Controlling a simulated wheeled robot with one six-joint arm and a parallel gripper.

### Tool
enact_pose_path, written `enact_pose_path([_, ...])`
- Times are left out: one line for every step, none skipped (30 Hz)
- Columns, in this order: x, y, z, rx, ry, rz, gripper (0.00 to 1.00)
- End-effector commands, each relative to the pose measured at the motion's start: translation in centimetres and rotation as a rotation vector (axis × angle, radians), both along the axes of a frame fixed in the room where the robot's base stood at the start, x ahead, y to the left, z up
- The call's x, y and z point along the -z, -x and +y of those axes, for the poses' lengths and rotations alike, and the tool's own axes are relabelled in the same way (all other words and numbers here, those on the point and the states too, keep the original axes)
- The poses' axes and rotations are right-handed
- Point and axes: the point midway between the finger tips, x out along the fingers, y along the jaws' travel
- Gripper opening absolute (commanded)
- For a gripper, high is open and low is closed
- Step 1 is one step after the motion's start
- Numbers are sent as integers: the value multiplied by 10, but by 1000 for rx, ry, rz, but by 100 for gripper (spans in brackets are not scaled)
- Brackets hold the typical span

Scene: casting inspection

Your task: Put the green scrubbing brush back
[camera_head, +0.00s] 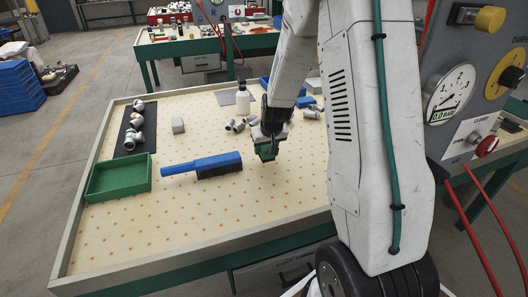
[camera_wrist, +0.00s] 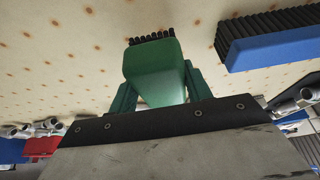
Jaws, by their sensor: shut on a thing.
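A green scrubbing brush (camera_wrist: 155,72) with dark bristles is between my gripper's fingers in the wrist view. My gripper (camera_head: 266,148) is shut on it, above the perforated table top in the head view. The brush is small there and partly covered by the gripper. I cannot tell whether the bristles touch the table. A second brush, blue (camera_head: 218,162) with dark bristles and a handle pointing left, lies on the table to the left of my gripper. It also shows at the upper right of the wrist view (camera_wrist: 275,48).
A green tray (camera_head: 118,192) stands at the table's left edge. A dark mat (camera_head: 124,129) with several metal castings lies behind it. A grey block (camera_head: 178,125), a white bottle (camera_head: 242,98) and more castings (camera_head: 236,125) stand farther back. The table's front middle is clear.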

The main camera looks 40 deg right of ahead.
Motion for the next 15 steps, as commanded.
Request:
enact_pose_path([0,-3,-1,-1,0,1,24])
enact_pose_path([0,-4,-1,0,0,0,24])
enact_pose_path([0,-7,-2,0,0,0,24])
enact_pose_path([1,-9,-2,0,0,0,24])
enact_pose_path([1,-11,-3,1,-1,0,24])
enact_pose_path([2,-16,-5,1,-1,0,24])
enact_pose_path([2,-21,-6,0,0,0,24])
enact_pose_path([5,-23,-6,0,-1,2,24])
enact_pose_path([14,-20,-6,1,-3,4,24])
enact_pose_path([20,-20,-6,1,-3,4,24])
enact_pose_path([25,-20,-6,2,-2,5,24])
enact_pose_path([29,-20,-6,1,-2,3,24])
enact_pose_path([32,-21,-6,2,-2,3,24])
enact_pose_path([33,-21,-6,2,-1,2,24])
enact_pose_path([34,-21,-6,0,0,1,24])
